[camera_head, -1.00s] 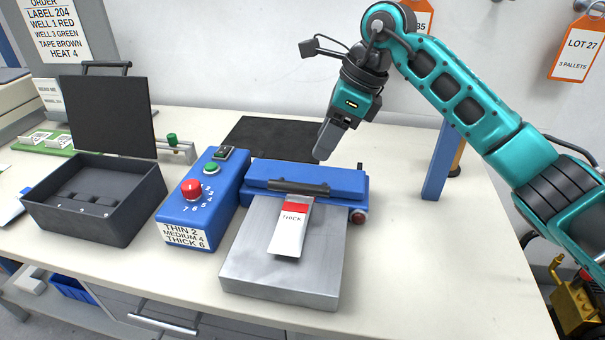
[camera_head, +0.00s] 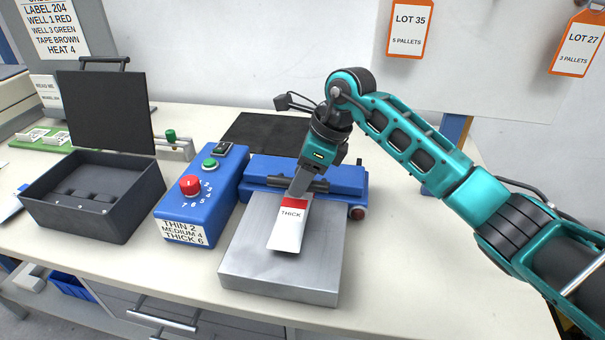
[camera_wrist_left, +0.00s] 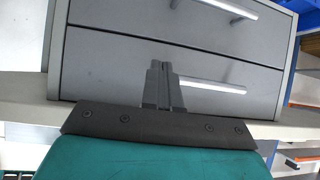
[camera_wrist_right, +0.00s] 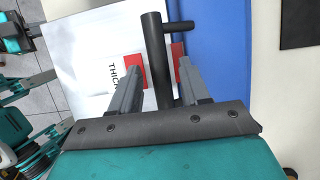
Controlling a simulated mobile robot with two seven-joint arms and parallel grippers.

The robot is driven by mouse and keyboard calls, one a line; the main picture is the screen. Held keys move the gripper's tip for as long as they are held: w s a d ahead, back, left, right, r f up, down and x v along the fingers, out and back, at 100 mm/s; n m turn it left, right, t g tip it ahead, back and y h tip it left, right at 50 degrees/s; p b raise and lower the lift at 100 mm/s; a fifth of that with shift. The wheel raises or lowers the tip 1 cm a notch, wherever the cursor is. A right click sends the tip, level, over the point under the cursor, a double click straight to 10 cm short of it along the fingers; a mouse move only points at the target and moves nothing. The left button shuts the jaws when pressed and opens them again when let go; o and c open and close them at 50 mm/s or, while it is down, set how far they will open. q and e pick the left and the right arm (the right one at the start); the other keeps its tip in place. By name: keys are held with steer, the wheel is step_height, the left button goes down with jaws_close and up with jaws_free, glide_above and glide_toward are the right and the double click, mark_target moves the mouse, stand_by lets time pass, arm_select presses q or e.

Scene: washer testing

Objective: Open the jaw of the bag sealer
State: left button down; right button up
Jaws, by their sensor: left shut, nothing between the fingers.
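The bag sealer has a blue jaw bar (camera_head: 262,172) lying low across the back of its metal plate (camera_head: 250,270). A dark handle bar (camera_head: 258,183) runs along the jaw's front and also shows in the right wrist view (camera_wrist_right: 155,50). A white pouch marked THICK (camera_head: 287,232), with a red band, lies on the plate. My right gripper (camera_head: 298,190) points down at the handle. In the right wrist view its fingers (camera_wrist_right: 158,85) are apart, one each side of the handle; firm contact cannot be told. My left gripper (camera_wrist_left: 161,68) is shut and empty, facing grey drawers.
The blue control box (camera_head: 200,205) with a red knob (camera_head: 190,185) stands left of the sealer. A dark open case (camera_head: 80,220) is farther left. A black mat (camera_head: 262,135) lies behind the sealer. The table to the right is clear (camera_head: 410,255).

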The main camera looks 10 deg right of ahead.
jaws_close()
steer(key=shift+w+r, duration=0.1)
steer(key=shift+r, duration=0.05)
stand_by(0.4)
